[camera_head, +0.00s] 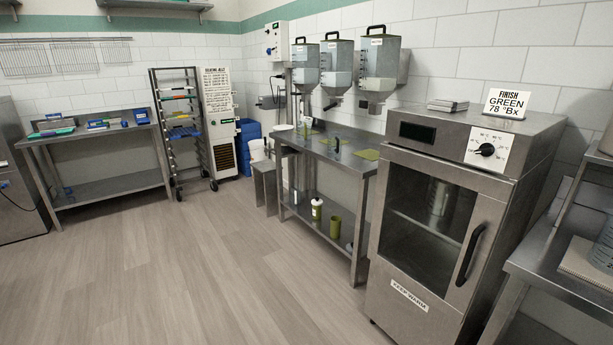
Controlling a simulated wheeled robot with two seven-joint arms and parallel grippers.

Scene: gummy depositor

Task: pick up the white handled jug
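A white container (257,150) stands at the back, by the small steel stand at the far end of the depositor bench. It is small in the picture, and I cannot tell whether it has a handle. A clear container with dark markings (604,246) is cut off by the right edge of the view. A white bottle with a green band (317,210) stands on the bench's lower shelf. None of these is clearly a white handled jug. Neither of my grippers is in view.
A steel warming cabinet (405,292) stands right of centre, its door shut. The depositor bench (330,154) runs along the right wall below several steel hoppers. A wheeled rack (180,130) and a steel table (105,135) are at the back left. The wooden floor (170,260) is clear.

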